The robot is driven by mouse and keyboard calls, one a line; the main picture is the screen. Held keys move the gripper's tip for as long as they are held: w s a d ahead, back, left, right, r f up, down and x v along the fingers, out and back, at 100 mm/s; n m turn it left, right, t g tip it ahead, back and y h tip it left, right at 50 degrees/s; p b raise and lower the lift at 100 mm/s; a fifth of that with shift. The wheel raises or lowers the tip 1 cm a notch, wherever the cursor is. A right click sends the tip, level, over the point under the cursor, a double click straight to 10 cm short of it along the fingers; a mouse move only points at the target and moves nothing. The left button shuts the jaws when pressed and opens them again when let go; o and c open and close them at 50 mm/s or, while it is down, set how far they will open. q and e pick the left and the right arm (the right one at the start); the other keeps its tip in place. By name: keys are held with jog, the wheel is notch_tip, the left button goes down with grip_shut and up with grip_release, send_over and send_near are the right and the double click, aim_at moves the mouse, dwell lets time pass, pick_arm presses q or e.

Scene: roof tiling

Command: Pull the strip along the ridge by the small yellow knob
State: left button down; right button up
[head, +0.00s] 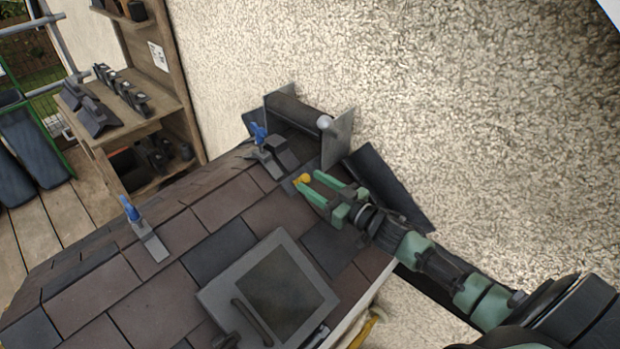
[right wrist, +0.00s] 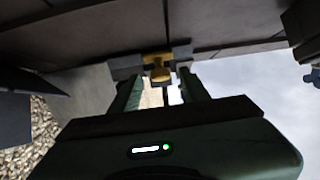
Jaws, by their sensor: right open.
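The small yellow knob (head: 304,179) sits near the top of the tiled roof in the head view, at the tips of my right gripper (head: 312,186). The right gripper is open. In the right wrist view the yellow knob (right wrist: 158,72) lies between its two green fingers (right wrist: 158,90); I cannot tell whether they touch it. The dark roll (head: 296,112) of strip is held between two grey end plates at the ridge. How the knob joins the strip is hard to make out. My left gripper is not in view.
Blue-handled clamps (head: 262,143) and (head: 145,232) stand on the roof. A roof window (head: 275,295) lies below my right gripper. A dark loose sheet (head: 385,190) is behind the right arm, by the rough wall (head: 430,80). A wooden shelf (head: 130,120) with tiles stands left.

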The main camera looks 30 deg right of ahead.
jog(key=shift+x, duration=0.95)
jog(key=shift+s, duration=0.15)
grip_shut()
dwell(0.6)
